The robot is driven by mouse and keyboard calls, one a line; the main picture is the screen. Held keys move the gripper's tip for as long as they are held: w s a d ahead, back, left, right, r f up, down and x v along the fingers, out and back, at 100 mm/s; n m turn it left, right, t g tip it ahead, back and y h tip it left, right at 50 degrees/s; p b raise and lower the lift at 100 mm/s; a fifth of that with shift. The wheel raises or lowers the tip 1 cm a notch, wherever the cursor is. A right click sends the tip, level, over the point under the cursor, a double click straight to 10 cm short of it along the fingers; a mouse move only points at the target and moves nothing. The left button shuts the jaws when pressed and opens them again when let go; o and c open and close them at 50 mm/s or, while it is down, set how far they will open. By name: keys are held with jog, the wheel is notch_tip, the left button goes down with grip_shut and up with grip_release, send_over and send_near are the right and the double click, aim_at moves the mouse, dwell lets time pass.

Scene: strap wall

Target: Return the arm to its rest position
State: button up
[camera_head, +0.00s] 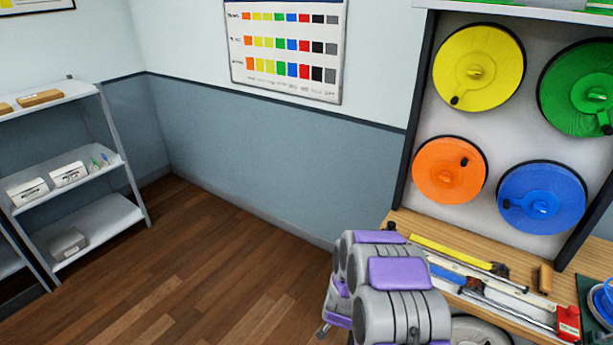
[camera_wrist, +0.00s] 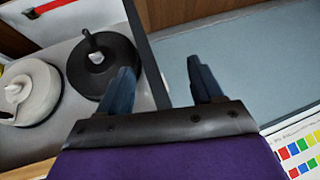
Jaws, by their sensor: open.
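My gripper (camera_wrist: 162,88) shows in the wrist view with its two dark blue fingers spread apart and nothing between them. The right finger is against a plain blue-grey wall. In the head view my grey and purple arm is at the bottom, right of centre, in front of the wooden bench. The gripper itself cannot be made out there.
A panel with yellow (camera_head: 479,67), green (camera_head: 585,88), orange (camera_head: 450,170) and blue (camera_head: 541,198) discs stands at the right. Below it, a wooden bench (camera_head: 408,222) holds rulers and tools. Grey shelves (camera_head: 97,216) stand left. The wooden floor (camera_head: 205,260) between is clear.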

jog(key=s+a+r+n+g+y, duration=0.2)
jog(key=s+r, duration=0.5)
jog(key=r, duration=0.4)
jog(key=s+a+r+n+g+y, duration=0.1)
jog(key=s+a+r+n+g, duration=0.1)
jog(key=s+r, duration=0.65)
jog(key=s+d+r+g, duration=0.1)
jog(key=s+r, duration=0.3)
jog(key=s, duration=0.5)
jog(key=s+d+r+n+g+h, duration=0.1)
jog(key=s+d+r, duration=0.3)
jog(key=s, duration=0.4)
jog(key=s+d+r+n+g, duration=0.1)
jog(key=s+d+r+g, duration=0.1)
jog(key=s+r, duration=0.4)
jog(key=s, duration=0.3)
jog(key=shift+s+d+r+g+h, duration=0.15)
jog(key=shift+s+g+h, duration=0.2)
jog(key=shift+g+h, duration=0.05)
